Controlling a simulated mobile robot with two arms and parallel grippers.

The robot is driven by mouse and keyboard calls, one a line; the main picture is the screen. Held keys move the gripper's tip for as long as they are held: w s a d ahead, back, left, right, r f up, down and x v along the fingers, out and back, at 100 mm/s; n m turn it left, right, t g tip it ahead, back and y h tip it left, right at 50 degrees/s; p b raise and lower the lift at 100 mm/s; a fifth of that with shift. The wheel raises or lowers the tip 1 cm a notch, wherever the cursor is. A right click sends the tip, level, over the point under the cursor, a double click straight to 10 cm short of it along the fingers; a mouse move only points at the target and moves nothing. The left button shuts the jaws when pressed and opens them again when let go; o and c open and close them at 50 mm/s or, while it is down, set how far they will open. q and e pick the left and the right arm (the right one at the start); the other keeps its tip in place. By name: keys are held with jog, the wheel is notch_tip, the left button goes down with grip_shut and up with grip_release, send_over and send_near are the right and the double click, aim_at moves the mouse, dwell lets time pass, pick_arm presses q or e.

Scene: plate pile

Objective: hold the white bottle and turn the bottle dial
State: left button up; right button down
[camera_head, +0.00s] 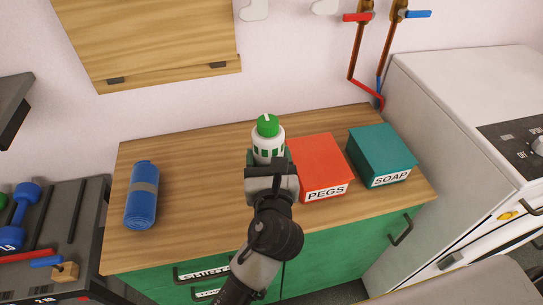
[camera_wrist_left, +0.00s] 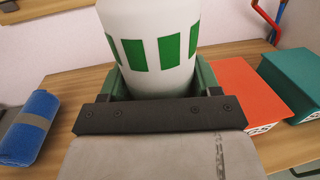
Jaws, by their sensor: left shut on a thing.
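The white bottle (camera_head: 268,143) stands upright on the wooden counter, with green rectangles around its side. Its green dial (camera_head: 267,125) sits on top and bears a white mark pointing roughly toward the back. My left gripper (camera_head: 270,163) is shut on the lower part of the bottle, from the front. In the left wrist view, the green-grey fingers lie on both sides of the bottle (camera_wrist_left: 157,50); the dial is out of that view. The bottle's base is hidden behind the gripper. My right gripper is not in view.
A red PEGS box (camera_head: 318,160) stands close to the right of the bottle, with a teal SOAP box (camera_head: 381,153) beyond it. A blue roll (camera_head: 142,195) lies at the left. The counter (camera_head: 200,185) is bare between the roll and the bottle.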

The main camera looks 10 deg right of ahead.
pick_arm(q)
jog(key=shift+w+a+f+b, duration=0.6)
jog(key=shift+w+a+f, duration=0.3)
jog(key=shift+a+f, duration=0.7)
jog(key=shift+w+a+f+b, duration=0.65)
jog(key=shift+w+a+f, duration=0.25)
jog(key=shift+a+f, duration=0.75)
jog(key=shift+w+a+f+b, duration=0.6)
jog(key=shift+w+a+f, duration=0.3)
jog(key=shift+a+f, duration=0.7)
jog(key=shift+d+f, duration=0.15)
jog(key=shift+f, duration=0.15)
